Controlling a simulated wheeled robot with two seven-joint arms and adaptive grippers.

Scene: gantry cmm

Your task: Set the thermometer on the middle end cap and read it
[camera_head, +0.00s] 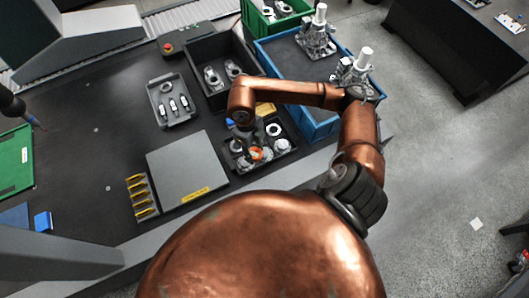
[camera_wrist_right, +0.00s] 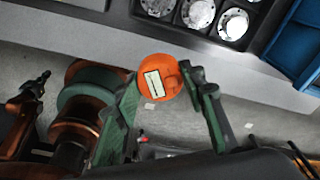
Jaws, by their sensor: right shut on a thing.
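The thermometer is an orange round puck (camera_wrist_right: 158,78) with a small pale display, seen in the right wrist view. My right gripper (camera_wrist_right: 163,84) is shut on it, a green finger on each side. In the head view the thermometer (camera_head: 257,154) shows low over the front of the black tray, partly hidden by the gripper (camera_head: 252,146). Three silvery end caps sit in a tray row at the top of the wrist view; the middle end cap (camera_wrist_right: 198,12) is apart from the thermometer there. The display is too small to read.
The black tray (camera_head: 291,154) stands beside a grey plate (camera_head: 187,165) with a yellow label and several yellow-marked pieces. A blue crate (camera_head: 318,127), a dark bin (camera_head: 207,50) and a grey parts tray (camera_head: 164,121) stand behind. The dark table at left has free room.

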